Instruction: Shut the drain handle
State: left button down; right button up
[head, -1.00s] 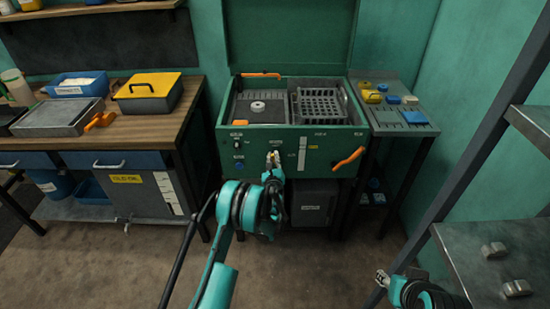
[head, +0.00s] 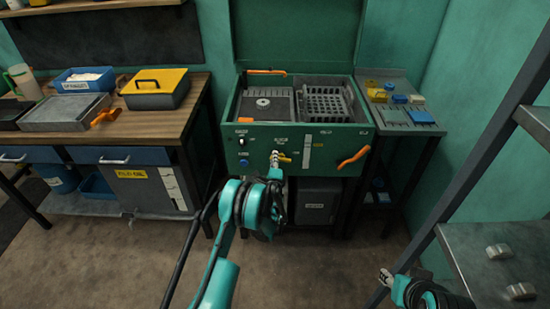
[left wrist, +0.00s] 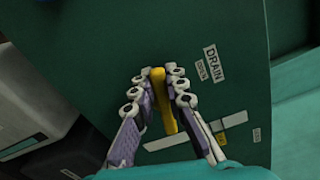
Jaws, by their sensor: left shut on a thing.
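The drain handle is a yellow lever (head: 285,159) on the front of the green washer cabinet (head: 345,143), below a small white label. In the left wrist view the lever (left wrist: 164,108) lies between the two fingers of my left gripper (left wrist: 160,95), beside the DRAIN label (left wrist: 213,62). My left gripper (head: 275,159) is shut on the lever, which sticks out to the right of the fingers in the head view. The finger tips partly hide its pivot. My right gripper (head: 386,278) is low at the right, away from the cabinet; its jaws are too small to read.
An orange handle (head: 353,157) sits on the cabinet front to the right. The cabinet's open top holds a grey basket (head: 325,100). A wooden bench (head: 150,120) stands left, a small side table (head: 397,114) right, and a metal rack (head: 480,260) near my right arm. Floor is clear in front.

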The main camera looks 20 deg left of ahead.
pick_arm(q)
jog(key=shift+f+n, duration=0.2)
jog(key=shift+n, duration=0.5)
jog(key=shift+f+n, duration=0.2)
jog(key=shift+n, duration=0.5)
jog(key=shift+d, duration=0.1)
jog(key=c, duration=1.5)
grip_release()
jog(key=shift+c, duration=0.2)
notch_tip(320, 180, up, 10)
